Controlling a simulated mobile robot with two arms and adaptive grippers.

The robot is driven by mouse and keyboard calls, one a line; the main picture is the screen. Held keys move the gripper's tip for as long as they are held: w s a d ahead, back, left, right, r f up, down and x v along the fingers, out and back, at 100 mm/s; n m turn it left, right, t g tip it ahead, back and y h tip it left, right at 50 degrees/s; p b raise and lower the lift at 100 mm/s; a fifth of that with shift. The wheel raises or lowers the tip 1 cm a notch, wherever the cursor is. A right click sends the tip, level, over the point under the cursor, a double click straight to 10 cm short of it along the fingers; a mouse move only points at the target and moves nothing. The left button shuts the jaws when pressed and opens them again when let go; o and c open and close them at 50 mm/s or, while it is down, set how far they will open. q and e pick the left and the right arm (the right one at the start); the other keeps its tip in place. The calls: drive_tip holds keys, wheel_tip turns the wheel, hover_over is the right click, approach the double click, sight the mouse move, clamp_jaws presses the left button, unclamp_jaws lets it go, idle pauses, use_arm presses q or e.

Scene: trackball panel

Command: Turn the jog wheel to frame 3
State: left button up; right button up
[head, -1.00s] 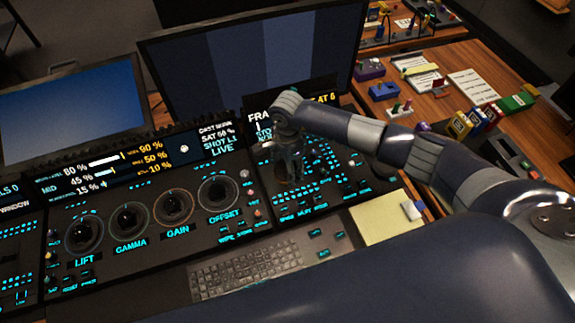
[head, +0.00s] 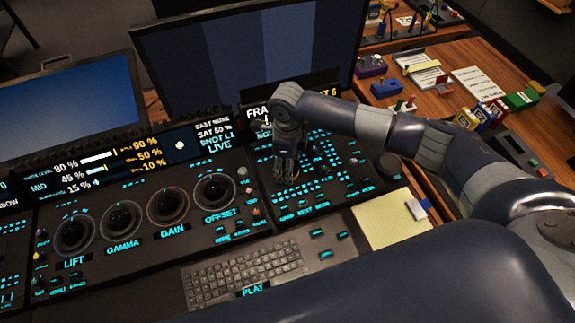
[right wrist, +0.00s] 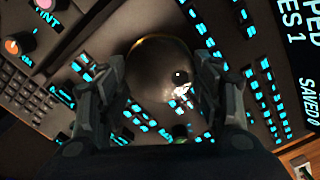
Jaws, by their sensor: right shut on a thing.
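The control panel (head: 325,182) fills the middle right of the head view. My right gripper (head: 287,172) points down at it, just below the frame readout (head: 259,113), whose number is hidden behind my arm. In the right wrist view a dark, shiny round wheel (right wrist: 160,68), seemingly the jog wheel, sits between the fingers of my right gripper (right wrist: 165,88). A finger is on each side of it, shut on it. A small bright spot shows on its face. In the head view the wheel is hidden by the gripper. My left gripper is not in view.
Four-dial grading controls (head: 168,206) lie left of the gripper, with a large monitor (head: 250,55) behind. A dark round knob (head: 388,166) stands at the panel's right. A keyboard (head: 243,268) and yellow notepad (head: 391,219) lie in front. Lit buttons surround the wheel.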

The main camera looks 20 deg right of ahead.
drive_tip(key=shift+m+b, duration=0.4)
drive_tip(key=shift+m, duration=0.9)
drive_tip(key=o, duration=1.1)
drive_tip(key=shift+r, duration=0.3)
wheel_tip(320, 180, up, 11)
drive_tip(key=shift+r, duration=0.2)
